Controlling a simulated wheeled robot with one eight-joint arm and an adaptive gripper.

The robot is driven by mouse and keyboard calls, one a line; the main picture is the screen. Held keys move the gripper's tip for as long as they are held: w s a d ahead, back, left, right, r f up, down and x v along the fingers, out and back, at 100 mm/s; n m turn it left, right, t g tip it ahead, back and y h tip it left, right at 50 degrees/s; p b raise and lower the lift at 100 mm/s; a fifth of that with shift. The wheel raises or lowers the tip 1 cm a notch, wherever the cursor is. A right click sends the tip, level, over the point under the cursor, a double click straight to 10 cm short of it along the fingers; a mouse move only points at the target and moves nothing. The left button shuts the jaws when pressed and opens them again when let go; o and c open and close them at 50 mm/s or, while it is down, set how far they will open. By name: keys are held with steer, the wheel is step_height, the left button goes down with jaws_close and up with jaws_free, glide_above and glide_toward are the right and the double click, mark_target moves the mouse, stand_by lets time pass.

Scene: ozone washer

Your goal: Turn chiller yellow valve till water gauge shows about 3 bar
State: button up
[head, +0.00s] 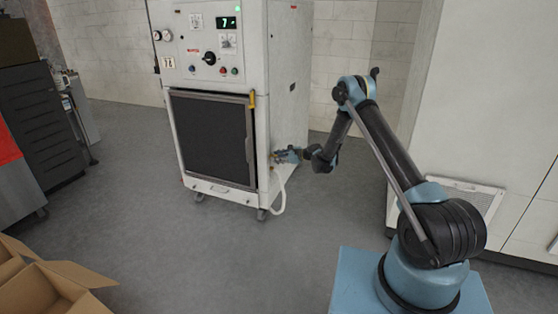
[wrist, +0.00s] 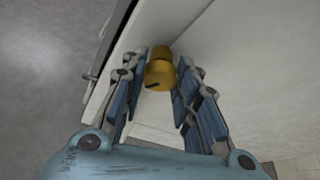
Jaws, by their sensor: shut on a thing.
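The white chiller cabinet (head: 287,85) stands ahead in the head view, with a dark front grille.
A pale hose (head: 280,195) hangs below my gripper to the floor. The panel has a lit green display (head: 228,22) and a black knob (head: 209,58). An open cardboard box (head: 65,285) is at the lower left. The grey floor (head: 140,195) in front is clear.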

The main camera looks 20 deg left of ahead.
steer(key=o, duration=1.1)
steer(key=shift+c, duration=0.2)
steer(key=v, duration=1.2)
steer(key=shift+w, duration=0.1)
